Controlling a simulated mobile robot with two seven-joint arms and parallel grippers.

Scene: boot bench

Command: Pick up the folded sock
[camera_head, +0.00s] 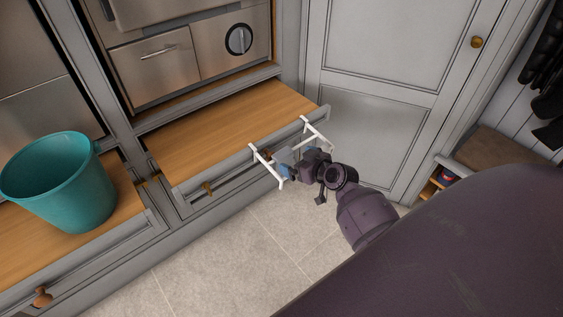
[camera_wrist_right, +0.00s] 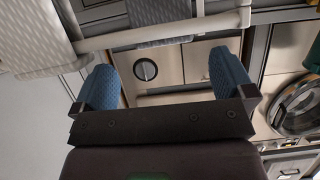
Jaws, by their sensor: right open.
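I cannot make out a folded sock with certainty in either view. My right gripper (camera_head: 293,157) is over the front edge of the pulled-out wooden drawer or shelf (camera_head: 225,112), in the middle of the head view. In the right wrist view my right gripper (camera_wrist_right: 165,78) shows its two blue ribbed fingers wide apart, with nothing held between them. White bars (camera_head: 265,163) show beside the fingers in the head view; whether they touch the gripper is unclear. My left gripper is not in view.
A teal bucket (camera_head: 62,185) stands on the left wooden surface. A cubby (camera_head: 434,186) at the right holds a small dark and reddish item (camera_head: 448,175), too small to identify. A grey door (camera_head: 378,110) is behind. The tiled floor (camera_head: 235,262) is clear in front.

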